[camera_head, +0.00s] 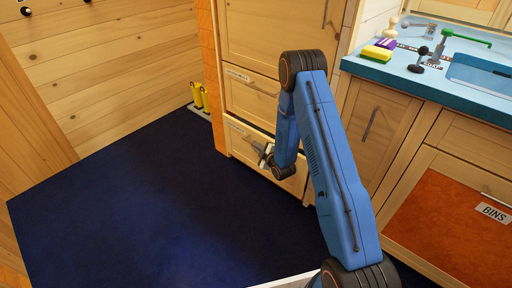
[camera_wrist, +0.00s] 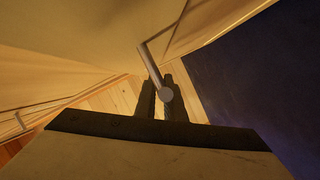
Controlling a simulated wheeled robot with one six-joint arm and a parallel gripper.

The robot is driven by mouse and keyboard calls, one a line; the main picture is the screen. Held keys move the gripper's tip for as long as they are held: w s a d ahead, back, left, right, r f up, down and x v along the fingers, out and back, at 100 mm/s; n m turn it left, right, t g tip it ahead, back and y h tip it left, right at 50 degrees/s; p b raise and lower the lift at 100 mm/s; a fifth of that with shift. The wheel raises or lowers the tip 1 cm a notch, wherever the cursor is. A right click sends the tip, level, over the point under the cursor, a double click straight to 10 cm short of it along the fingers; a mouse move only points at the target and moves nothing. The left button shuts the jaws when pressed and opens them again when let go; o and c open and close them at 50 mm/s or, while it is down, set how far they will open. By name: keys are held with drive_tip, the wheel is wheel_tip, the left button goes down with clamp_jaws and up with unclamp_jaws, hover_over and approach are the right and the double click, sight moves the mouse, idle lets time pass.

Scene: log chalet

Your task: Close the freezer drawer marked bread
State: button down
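The wooden freezer unit shows in the head view with an upper drawer (camera_head: 245,100) and a lower drawer (camera_head: 240,148) under a tall door. Each drawer has a small pale label at its upper left, too small to read. I cannot tell whether either drawer stands slightly out. My gripper (camera_head: 266,154) is at the front of the lower drawer, partly hidden by my arm. In the wrist view, my gripper's two dark fingers (camera_wrist: 160,100) have a narrow gap between them. A metal bar handle (camera_wrist: 152,65) reaches to the fingers, its round end overlapping the right one. Whether they clamp it is unclear.
A blue counter (camera_head: 400,78) with a sink, tap and sponge stands at the right, above a cabinet with an orange panel marked BINS (camera_head: 455,215). Yellow boots (camera_head: 200,97) stand left of the freezer unit. The dark blue floor (camera_head: 150,200) at left is clear.

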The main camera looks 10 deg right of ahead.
sight(261, 142)
drive_tip(key=shift+w+d, duration=0.65)
drive_tip(key=shift+d, duration=0.2)
drive_tip(key=shift+w+d, duration=0.6)
drive_tip(key=shift+d, duration=0.2)
drive_tip(key=c, duration=1.8)
unclamp_jaws()
drive_tip(key=shift+d, duration=0.1)
drive_tip(key=shift+c, duration=0.2)
drive_tip(key=v, duration=1.7)
drive_tip(key=shift+s, duration=0.2)
drive_tip(key=shift+r, duration=0.15)
